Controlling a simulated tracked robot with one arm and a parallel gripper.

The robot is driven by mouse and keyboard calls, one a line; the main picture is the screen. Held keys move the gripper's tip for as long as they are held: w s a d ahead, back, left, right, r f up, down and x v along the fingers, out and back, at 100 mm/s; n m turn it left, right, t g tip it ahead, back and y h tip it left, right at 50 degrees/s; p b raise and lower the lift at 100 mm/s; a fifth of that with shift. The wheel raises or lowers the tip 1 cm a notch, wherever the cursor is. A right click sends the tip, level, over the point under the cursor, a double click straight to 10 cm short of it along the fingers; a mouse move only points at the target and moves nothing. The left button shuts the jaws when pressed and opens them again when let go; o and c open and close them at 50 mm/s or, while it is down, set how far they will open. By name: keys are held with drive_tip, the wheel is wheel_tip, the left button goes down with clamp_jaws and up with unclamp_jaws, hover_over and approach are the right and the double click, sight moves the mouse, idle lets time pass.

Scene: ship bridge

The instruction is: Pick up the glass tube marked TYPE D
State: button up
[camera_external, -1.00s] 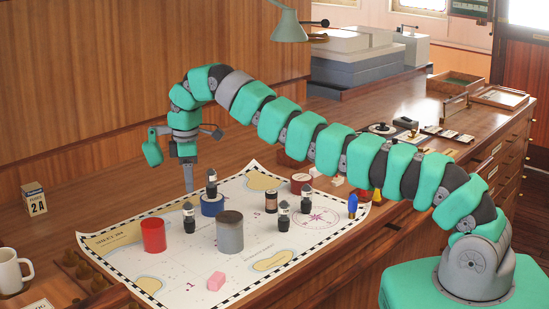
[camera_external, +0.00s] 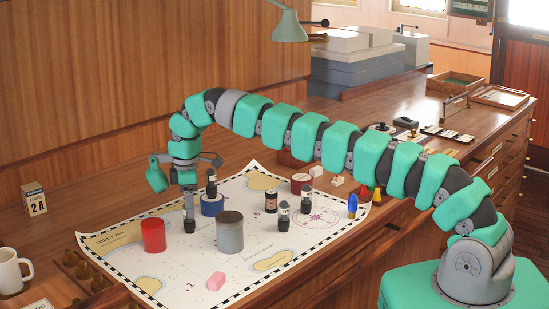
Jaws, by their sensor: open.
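Several small glass tubes with dark ends stand on the chart (camera_external: 180,280). Their markings are too small to read, so I cannot tell which is TYPE D. One tube (camera_external: 189,226) is at the chart's left, directly under my gripper (camera_external: 189,212), whose fingers hide its upper part. My gripper is open and points down at this tube; I cannot tell whether the fingers touch it. Another tube (camera_external: 211,184) stands at the blue round piece (camera_external: 212,206). Two more tubes, one nearer (camera_external: 283,217) and one farther (camera_external: 306,200), stand to the right.
A red cylinder (camera_external: 153,235) and a grey cylinder (camera_external: 230,233) stand close to my gripper's left and right. A brown jar (camera_external: 271,201), a pink block (camera_external: 216,281) and a blue piece (camera_external: 352,206) are also on the chart. A white mug (camera_external: 12,270) is at left.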

drive_tip(key=shift+a+f+p, duration=0.2)
drive_tip(key=shift+f+p, duration=0.3)
drive_tip(key=shift+f, duration=1.45)
drive_tip(key=c, duration=1)
drive_tip(key=shift+c, duration=0.2)
drive_tip(key=shift+r, duration=0.15)
wheel_tip(320, 180, up, 6)
drive_tip(key=shift+f+b, duration=0.1)
drive_tip(key=shift+b, duration=0.5)
drive_tip(key=shift+r+p, duration=0.75)
drive_tip(key=shift+r, duration=1.2)
